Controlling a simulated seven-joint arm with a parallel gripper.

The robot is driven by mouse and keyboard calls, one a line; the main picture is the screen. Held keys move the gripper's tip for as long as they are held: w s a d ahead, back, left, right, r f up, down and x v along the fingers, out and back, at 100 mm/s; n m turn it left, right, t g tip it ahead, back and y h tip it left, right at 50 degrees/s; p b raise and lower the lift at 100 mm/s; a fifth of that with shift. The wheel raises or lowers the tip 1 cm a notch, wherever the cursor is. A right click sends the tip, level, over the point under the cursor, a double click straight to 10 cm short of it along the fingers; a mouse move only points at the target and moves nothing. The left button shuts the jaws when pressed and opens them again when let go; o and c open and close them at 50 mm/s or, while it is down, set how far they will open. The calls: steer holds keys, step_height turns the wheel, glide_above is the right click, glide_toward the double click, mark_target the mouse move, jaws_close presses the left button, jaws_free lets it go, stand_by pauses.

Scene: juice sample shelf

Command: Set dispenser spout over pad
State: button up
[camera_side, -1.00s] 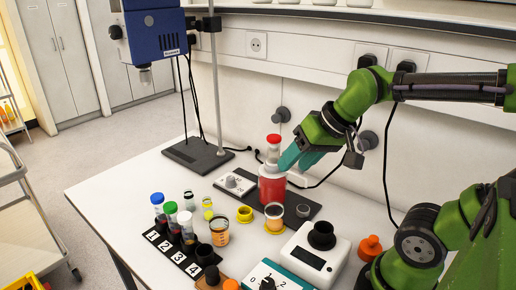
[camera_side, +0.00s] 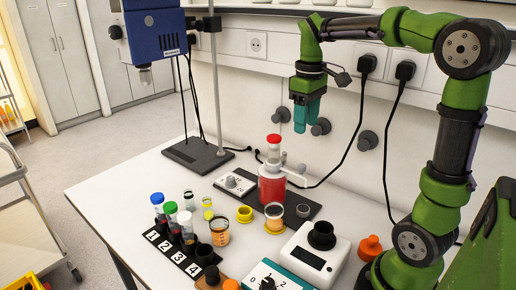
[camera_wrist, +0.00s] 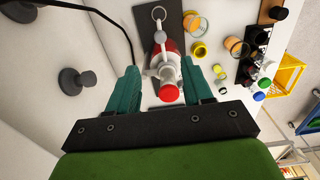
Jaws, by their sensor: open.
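The dispenser (camera_side: 272,186) is a red bottle with a white top and red cap, upright on a dark base board. Its white spout (camera_side: 298,171) points right in the side view. In the wrist view, the dispenser (camera_wrist: 167,78) appears between my fingers, with its spout (camera_wrist: 158,38) towards a grey ring. My gripper (camera_side: 306,118) is open and empty, pointing down above and right of the dispenser, clear of it.
A numbered rack (camera_side: 178,252) with capped vials stands front left, near another orange beaker (camera_side: 219,234). A white scale (camera_side: 314,260) and an orange-capped item (camera_side: 370,247) are front right. Wall knobs and cables are behind my gripper.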

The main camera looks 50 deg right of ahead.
mark_target(302, 165)
step_height(302, 165, down, 12)
steer(key=shift+f, duration=0.1)
stand_by(0.4)
jaws_close()
